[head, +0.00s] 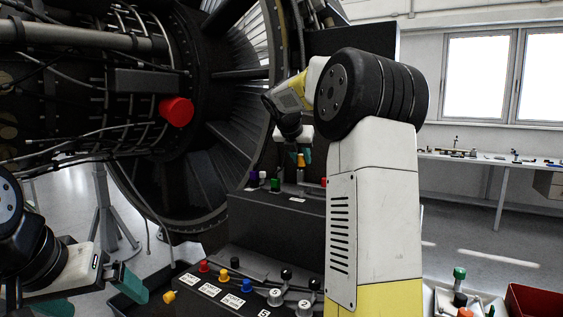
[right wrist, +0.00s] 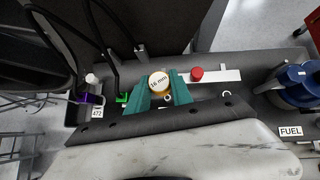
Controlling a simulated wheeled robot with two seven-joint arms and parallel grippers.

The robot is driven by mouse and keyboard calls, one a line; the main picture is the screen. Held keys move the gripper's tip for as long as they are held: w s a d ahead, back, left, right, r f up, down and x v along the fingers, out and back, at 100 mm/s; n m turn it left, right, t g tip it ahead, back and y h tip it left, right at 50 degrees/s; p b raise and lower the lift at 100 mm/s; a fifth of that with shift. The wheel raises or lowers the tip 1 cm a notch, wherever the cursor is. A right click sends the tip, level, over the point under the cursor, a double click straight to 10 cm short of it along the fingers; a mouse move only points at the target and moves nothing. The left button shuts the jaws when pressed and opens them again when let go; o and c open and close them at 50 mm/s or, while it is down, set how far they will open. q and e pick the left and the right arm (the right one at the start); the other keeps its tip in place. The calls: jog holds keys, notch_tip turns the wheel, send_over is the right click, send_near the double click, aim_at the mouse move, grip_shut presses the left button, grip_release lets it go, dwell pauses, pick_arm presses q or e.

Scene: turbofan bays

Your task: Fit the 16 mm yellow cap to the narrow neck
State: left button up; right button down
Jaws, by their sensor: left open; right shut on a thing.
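The yellow cap (right wrist: 159,82) has a white top marked "16 mm" in the right wrist view. My right gripper (right wrist: 159,91) is shut on it, with a green finger on each side. In the head view the yellow cap (head: 301,160) shows just above a slim grey neck (head: 300,176) on the dark stepped bench. I cannot tell whether cap and neck touch. In the right wrist view the cap hides what is under it. My left gripper (head: 98,296) is open and empty at the lower left, its green fingers apart.
A purple fitting (head: 254,176), a green one (head: 275,184) and a red cap (right wrist: 197,73) stand near the neck. The lower step (head: 250,299) holds several coloured caps and knobs. A blue container (right wrist: 298,82) stands at right, and the engine fills the left.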

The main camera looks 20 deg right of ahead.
jog(key=shift+w+d, duration=0.15)
jog(key=shift+f, duration=0.1)
send_over(301, 191)
jog(key=shift+w+f, duration=0.1)
jog(key=shift+f, duration=2.7)
jog(key=shift+f, duration=1.6)
jog(key=shift+r, duration=1.2)
jog(key=shift+f, duration=1.6)
jog(key=c, duration=1.1)
grip_release()
